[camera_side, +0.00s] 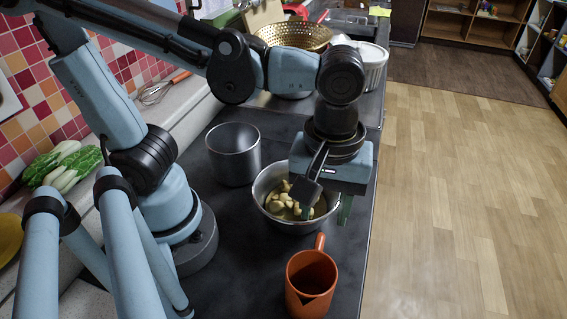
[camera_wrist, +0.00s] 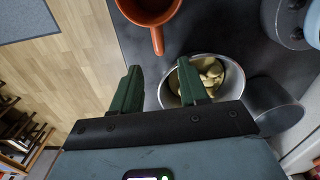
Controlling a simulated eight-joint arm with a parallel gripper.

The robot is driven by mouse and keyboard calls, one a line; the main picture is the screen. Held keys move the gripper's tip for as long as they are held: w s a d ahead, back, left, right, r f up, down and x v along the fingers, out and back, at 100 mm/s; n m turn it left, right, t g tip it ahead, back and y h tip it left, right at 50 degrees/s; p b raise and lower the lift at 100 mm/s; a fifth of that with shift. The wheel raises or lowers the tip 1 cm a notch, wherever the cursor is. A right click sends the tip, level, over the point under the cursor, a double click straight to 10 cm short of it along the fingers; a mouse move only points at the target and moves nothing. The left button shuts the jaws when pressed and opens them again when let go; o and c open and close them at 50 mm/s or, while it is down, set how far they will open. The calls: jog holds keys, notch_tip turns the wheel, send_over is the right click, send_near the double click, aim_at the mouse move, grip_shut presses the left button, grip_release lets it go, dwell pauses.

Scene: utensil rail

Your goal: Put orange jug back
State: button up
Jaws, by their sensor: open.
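The orange jug (camera_side: 311,286) stands upright on the dark counter near the bottom of the side view, its handle toward the metal bowl. In the wrist view the jug (camera_wrist: 148,8) is cut off by the top edge, and its handle points down toward my gripper (camera_wrist: 160,80). My gripper's two green fingers are apart with nothing between them. In the side view my gripper (camera_side: 340,208) hangs over the right side of the bowl, beyond the jug and apart from it. One finger is mostly hidden there.
The metal bowl (camera_side: 263,207) holds several pale chunks. A grey metal pot (camera_side: 233,155) stands left of it. A gold colander (camera_side: 293,36) and a white pot (camera_side: 375,66) are farther back. Greens (camera_side: 64,166) and a whisk (camera_side: 160,92) lie by the tiled wall. The wooden floor (camera_side: 460,200) lies beyond the counter's edge.

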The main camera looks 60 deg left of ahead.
jog(key=shift+a+r, duration=0.1)
jog(key=shift+r, duration=0.65)
jog(key=w+a+m+t, duration=0.3)
jog(key=w+a+m, duration=0.1)
jog(key=a, duration=0.3)
jog(key=w+a+m+t, duration=0.3)
jog(key=a+m+t, duration=0.1)
jog(key=a, duration=0.4)
jog(key=shift+w+a+f+m, duration=0.15)
jog(key=shift+w+m, duration=0.2)
jog(key=shift+m, duration=0.45)
